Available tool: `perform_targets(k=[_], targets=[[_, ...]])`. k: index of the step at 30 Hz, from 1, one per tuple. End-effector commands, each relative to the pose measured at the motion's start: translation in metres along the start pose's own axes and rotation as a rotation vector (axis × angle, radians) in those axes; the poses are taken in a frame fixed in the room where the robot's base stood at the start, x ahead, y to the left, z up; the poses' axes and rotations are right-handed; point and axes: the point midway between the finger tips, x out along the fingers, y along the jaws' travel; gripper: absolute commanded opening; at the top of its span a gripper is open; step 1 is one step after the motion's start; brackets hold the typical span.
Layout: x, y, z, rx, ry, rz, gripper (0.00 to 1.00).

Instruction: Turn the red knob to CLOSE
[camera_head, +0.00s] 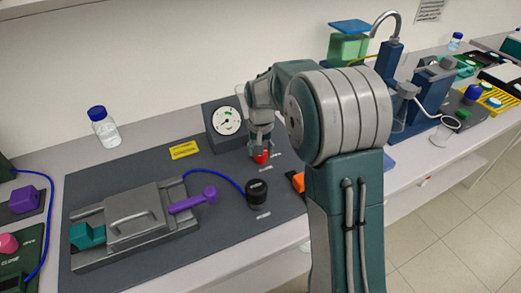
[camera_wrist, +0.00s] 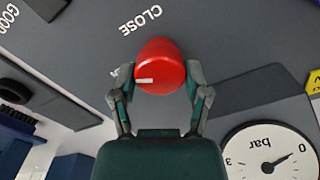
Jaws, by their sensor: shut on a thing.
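The red knob (camera_wrist: 160,62) sits between the two fingers of my gripper (camera_wrist: 162,76) in the wrist view, one finger against each side. My gripper is shut on it. A white mark shows on the knob's lower left face and points left. The CLOSE label (camera_wrist: 140,19) is above and left of the knob. A second label (camera_wrist: 115,73), left of the knob, is partly hidden by a finger and cannot be read. In the head view my gripper (camera_head: 261,146) points down onto the red knob (camera_head: 261,158), whose upper part is covered.
A pressure gauge (camera_head: 226,121) stands close behind the knob, left of my gripper. A black knob (camera_head: 257,191) is in front, with a blue hose beside it. A grey clamp-like rig (camera_head: 138,215) with a purple handle (camera_head: 193,200) fills the left of the dark mat.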

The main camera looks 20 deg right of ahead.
Motion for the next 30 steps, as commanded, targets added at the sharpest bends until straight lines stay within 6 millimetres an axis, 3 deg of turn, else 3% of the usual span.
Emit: perform_targets(k=[30], targets=[[0.0036, -0.0008, 0.0031, 0.925, -0.011, 0.006, 0.14]])
